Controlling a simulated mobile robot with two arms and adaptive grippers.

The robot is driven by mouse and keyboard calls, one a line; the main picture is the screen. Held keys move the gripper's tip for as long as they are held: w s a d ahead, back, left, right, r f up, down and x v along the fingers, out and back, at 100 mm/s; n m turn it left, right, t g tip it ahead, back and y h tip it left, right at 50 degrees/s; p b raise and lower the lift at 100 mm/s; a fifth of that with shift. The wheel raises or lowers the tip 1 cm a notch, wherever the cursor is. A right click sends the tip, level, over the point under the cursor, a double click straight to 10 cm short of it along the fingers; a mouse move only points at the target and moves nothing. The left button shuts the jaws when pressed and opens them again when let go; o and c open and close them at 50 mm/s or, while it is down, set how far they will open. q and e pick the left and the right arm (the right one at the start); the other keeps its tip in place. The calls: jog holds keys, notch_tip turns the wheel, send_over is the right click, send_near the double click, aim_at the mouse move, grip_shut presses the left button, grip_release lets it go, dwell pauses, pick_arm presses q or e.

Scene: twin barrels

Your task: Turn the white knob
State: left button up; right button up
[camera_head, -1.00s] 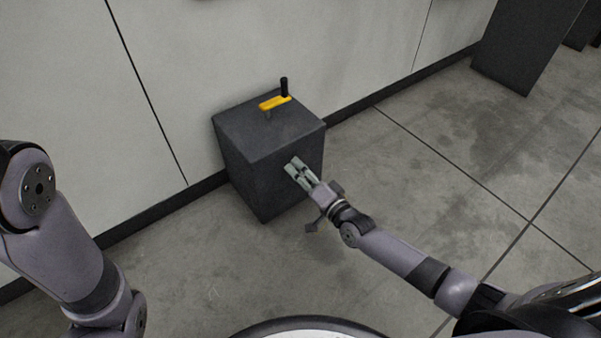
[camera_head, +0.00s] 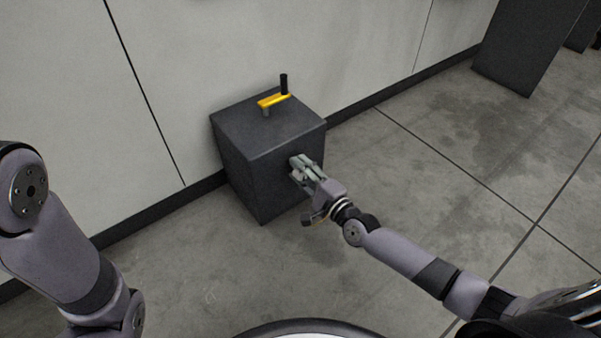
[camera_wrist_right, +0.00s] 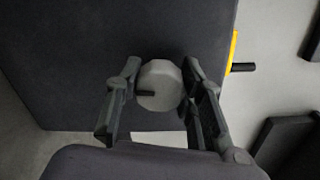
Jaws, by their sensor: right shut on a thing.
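The white knob (camera_wrist_right: 160,84) shows in the right wrist view as a pale grey, many-sided disc with a dark mark, on the face of a dark box (camera_wrist_right: 70,60). My right gripper (camera_wrist_right: 161,88) has a finger on each side of it and is shut on it. In the head view the same dark box (camera_head: 250,185) stands by the wall, and my right gripper (camera_head: 299,166) is at its right-hand side face. There the fingers hide the knob. My left arm comes in at the left edge, but its gripper is out of view.
A yellow crank (camera_head: 272,101) with a black upright handle sits on top of the box; its yellow edge also shows in the right wrist view (camera_wrist_right: 234,50). A pale wall (camera_head: 150,60) is behind. A dark block (camera_head: 525,45) stands far right. The floor at right is clear.

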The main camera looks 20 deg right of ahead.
jog(key=shift+m, duration=0.3)
jog(key=o, duration=1.2)
jog(key=v, duration=1.2)
